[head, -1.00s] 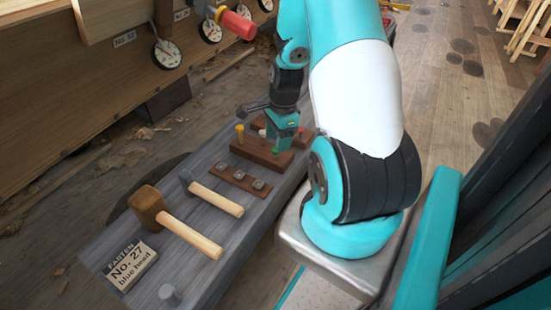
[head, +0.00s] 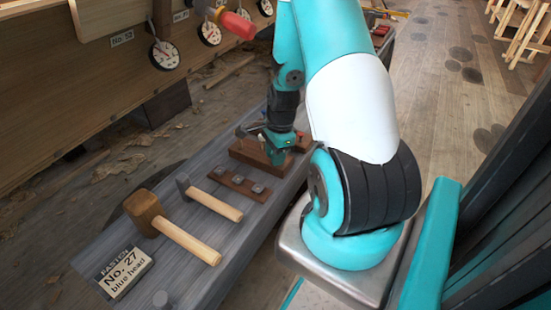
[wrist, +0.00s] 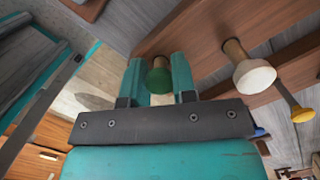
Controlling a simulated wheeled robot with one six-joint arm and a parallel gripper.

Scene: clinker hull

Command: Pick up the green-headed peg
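The green-headed peg (wrist: 159,80) stands in a wooden block, its tan shaft partly showing behind the head in the wrist view. My gripper (wrist: 157,75) has one teal finger on each side of the green head. The fingers look open around it, with little room to spare; contact cannot be made out. In the head view my gripper (head: 278,148) is down at the brown peg block (head: 249,153) and hides the peg.
A white-headed peg (wrist: 253,76) and a yellow peg (wrist: 300,113) stand close to the right in the wrist view. A mallet (head: 170,222), a hammer (head: 212,199), a small rack (head: 238,184) and a label card (head: 125,273) lie on the grey plank.

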